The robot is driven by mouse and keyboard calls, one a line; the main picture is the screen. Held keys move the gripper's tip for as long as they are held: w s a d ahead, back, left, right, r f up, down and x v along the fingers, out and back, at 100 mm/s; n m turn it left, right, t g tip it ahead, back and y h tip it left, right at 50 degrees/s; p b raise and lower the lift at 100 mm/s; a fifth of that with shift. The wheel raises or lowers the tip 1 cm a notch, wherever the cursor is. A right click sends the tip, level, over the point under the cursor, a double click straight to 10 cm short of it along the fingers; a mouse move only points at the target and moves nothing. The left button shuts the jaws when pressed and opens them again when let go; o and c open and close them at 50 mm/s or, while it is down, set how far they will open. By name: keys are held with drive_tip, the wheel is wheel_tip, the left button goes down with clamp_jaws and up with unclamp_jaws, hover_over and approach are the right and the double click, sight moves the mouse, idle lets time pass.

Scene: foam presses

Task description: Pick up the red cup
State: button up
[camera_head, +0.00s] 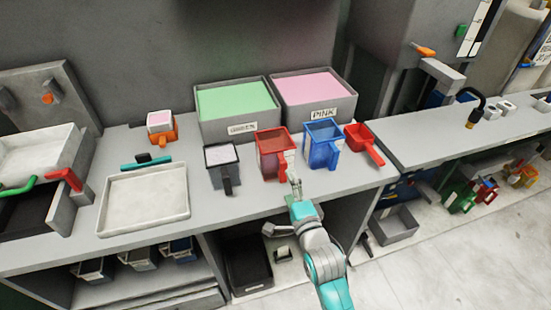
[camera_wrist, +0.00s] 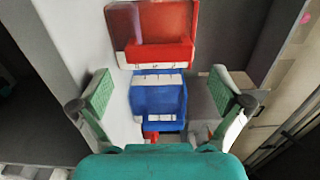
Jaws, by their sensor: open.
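The red cup (camera_head: 270,148), a square red jug with a handle, stands upright near the front of the shelf top, left of a blue cup (camera_head: 322,130). A smaller red scoop (camera_head: 358,134) with a long handle lies right of the blue cup. My gripper (camera_head: 294,186) is just in front of the red cup, near its handle side. In the wrist view my gripper (camera_wrist: 160,92) is open, its green-padded fingers wide apart and empty. A red container (camera_wrist: 155,22) shows beyond the fingers, and a blue one (camera_wrist: 158,98) shows between them.
A grey cup (camera_head: 221,156) stands left of the red cup. Behind are bins of green foam (camera_head: 239,131) and pink foam (camera_head: 345,103). A white tray (camera_head: 185,212) lies at left. A small pink-filled orange cup (camera_head: 161,137) stands behind the tray.

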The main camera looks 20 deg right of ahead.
sight(284, 174)
drive_tip(key=shift+w, duration=3)
drive_tip(key=c, duration=1)
